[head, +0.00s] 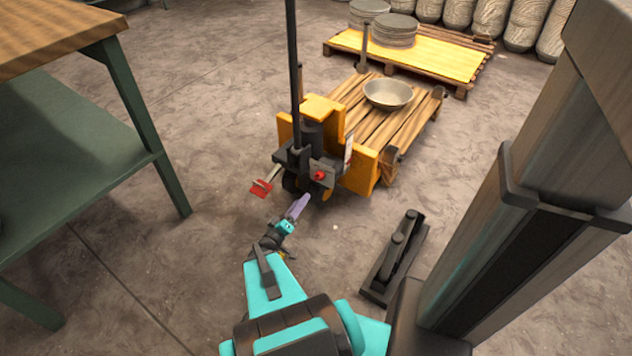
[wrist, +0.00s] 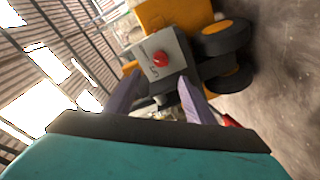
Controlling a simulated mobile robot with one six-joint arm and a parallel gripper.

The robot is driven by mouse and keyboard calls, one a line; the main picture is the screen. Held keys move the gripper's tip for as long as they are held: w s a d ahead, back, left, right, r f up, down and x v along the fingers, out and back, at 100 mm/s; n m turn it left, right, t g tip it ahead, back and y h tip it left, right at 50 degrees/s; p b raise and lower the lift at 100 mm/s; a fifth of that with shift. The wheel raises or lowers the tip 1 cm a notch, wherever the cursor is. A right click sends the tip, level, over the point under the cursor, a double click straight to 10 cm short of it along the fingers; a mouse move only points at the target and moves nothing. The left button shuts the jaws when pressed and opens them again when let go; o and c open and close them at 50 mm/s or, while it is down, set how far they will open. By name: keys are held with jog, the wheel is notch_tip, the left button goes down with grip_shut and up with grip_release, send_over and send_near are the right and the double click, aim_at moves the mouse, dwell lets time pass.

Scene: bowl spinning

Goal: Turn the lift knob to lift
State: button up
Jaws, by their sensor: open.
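The lift knob (head: 320,175) is a small red round knob on a grey plate at the front of the yellow pallet jack (head: 364,170). In the wrist view the red knob (wrist: 160,58) sits on the grey plate (wrist: 168,48), a little above the space between my fingertips. My gripper (head: 300,203) is below and left of the knob in the head view, apart from it. Its purple fingers (wrist: 160,88) are open, with nothing held between them. The jack's wheels (wrist: 228,55) show at the upper right of the wrist view.
A red pedal (head: 261,187) sticks out left of the jack. The jack is at a wooden pallet (head: 372,118) bearing a metal bowl (head: 388,94). A green-legged table (head: 130,85) stands at left. A dark device (head: 398,255) lies on the floor at right.

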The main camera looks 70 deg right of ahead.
aim_at(317, 179)
jog(key=d, duration=0.4)
jog(key=s+d+b, duration=0.1)
jog(key=d, duration=0.3)
jog(key=d+b, duration=0.1)
jog(key=d, duration=0.4)
jog(key=shift+s, duration=0.4)
jog(key=c, duration=1)
